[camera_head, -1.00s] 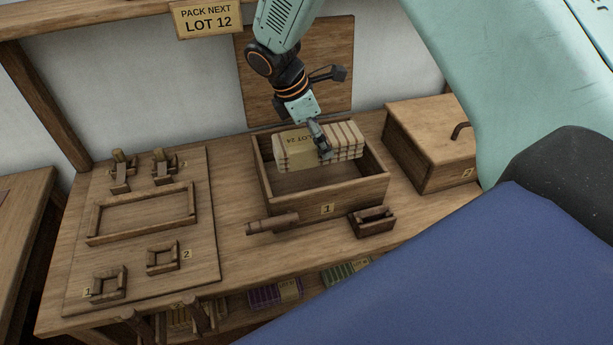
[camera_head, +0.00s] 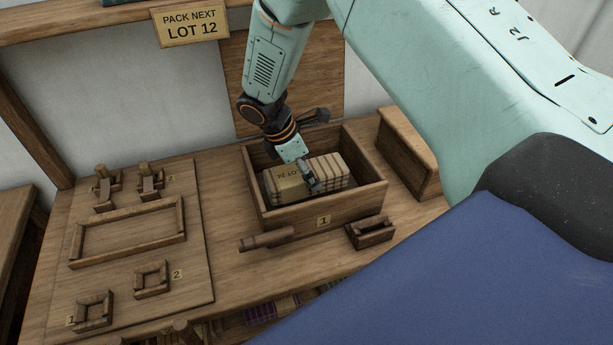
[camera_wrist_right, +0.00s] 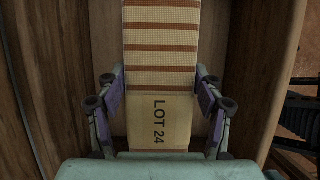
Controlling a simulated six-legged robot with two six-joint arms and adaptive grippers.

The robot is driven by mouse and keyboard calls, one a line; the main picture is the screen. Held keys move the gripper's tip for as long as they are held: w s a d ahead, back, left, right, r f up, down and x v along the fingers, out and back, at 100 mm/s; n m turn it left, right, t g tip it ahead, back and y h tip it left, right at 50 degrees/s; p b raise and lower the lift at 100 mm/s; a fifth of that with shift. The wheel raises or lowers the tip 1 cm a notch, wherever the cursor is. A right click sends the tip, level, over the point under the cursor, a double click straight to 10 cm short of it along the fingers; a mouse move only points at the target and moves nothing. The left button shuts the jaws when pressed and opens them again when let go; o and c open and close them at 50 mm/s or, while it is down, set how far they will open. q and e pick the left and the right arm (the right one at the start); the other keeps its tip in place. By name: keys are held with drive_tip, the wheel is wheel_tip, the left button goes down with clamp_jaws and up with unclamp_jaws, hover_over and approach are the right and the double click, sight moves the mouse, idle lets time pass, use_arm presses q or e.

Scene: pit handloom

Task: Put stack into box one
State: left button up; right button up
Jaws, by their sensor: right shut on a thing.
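The stack (camera_head: 335,171) is a cream cloth bundle with brown stripes and a paper band reading LOT 24. Box one (camera_head: 355,200) is an open wooden box with a "1" label on its front. My right gripper (camera_head: 312,184) is shut on the stack and holds it inside the box, below the rim. Whether the stack touches the box floor cannot be told. In the right wrist view the stack (camera_wrist_right: 160,60) lies between the two fingers, with the band near the gripper and the box walls on both sides. My left gripper is not in view.
A closed wooden box (camera_head: 405,150) stands to the right. A small wooden holder (camera_head: 370,232) and a wooden roller (camera_head: 266,239) are in front of box one. A board (camera_head: 205,255) with frames lies at the left. A sign (camera_head: 190,22) reads "PACK NEXT LOT 12".

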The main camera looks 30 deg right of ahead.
drive_tip(key=shift+s+a+f, duration=0.1)
drive_tip(key=shift+s+f, duration=0.05)
drive_tip(key=shift+f, duration=0.5)
drive_tip(key=shift+s+d+f, duration=0.1)
drive_tip(key=shift+d+f, duration=0.1)
drive_tip(key=shift+f, duration=0.05)
drive_tip(key=shift+d+f, duration=0.1)
drive_tip(key=shift+d, duration=0.25)
drive_tip(key=o, duration=0.8)
drive_tip(key=shift+d+f, duration=0.15)
drive_tip(key=shift+d, duration=0.05)
drive_tip(key=shift+o, duration=0.7)
drive_tip(key=shift+w, duration=0.2)
drive_tip(key=o, duration=0.3)
drive_tip(key=shift+a+r, duration=0.25)
drive_tip(key=shift+a, duration=0.35)
drive_tip(key=shift+d+f, duration=0.15)
drive_tip(key=shift+d, duration=0.35)
drive_tip(key=shift+a+r, duration=0.15)
drive_tip(key=shift+r, duration=0.1)
drive_tip(key=p+v, duration=0.1)
drive_tip(key=v, duration=1)
drive_tip(key=shift+a, duration=0.15)
drive_tip(key=shift+a+r, duration=0.2)
drive_tip(key=shift+r, duration=0.15)
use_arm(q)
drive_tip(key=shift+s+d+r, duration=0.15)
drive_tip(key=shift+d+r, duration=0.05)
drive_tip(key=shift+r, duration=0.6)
